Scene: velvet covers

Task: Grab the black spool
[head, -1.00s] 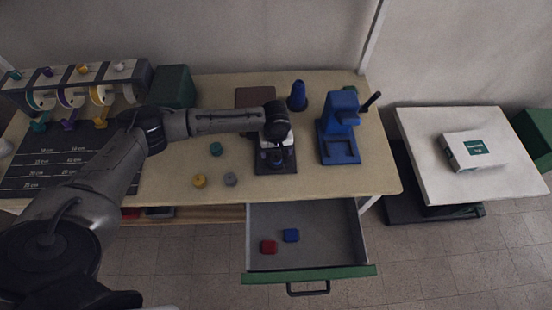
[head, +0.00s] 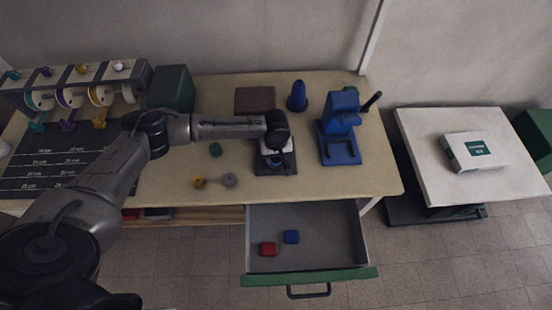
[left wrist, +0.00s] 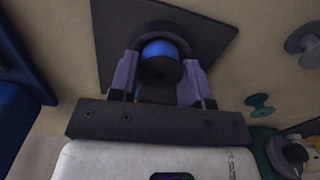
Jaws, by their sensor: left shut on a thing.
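My left gripper (head: 279,161) is low over a dark square pad (head: 262,168) on the workbench. In the left wrist view its two fingers (left wrist: 160,70) are shut on a dark, round-topped spool (left wrist: 160,72) with a blue band around it. The spool is over the dark pad (left wrist: 112,40); whether it touches the pad cannot be told. In the head view the gripper mostly hides the spool. My right gripper is not in view.
Teal (head: 215,149), yellow (head: 199,182) and grey (head: 229,180) small spools lie left of the pad. A blue press (head: 341,130) and a blue cone (head: 297,97) stand right and behind. An open drawer (head: 340,240) holds red and blue blocks.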

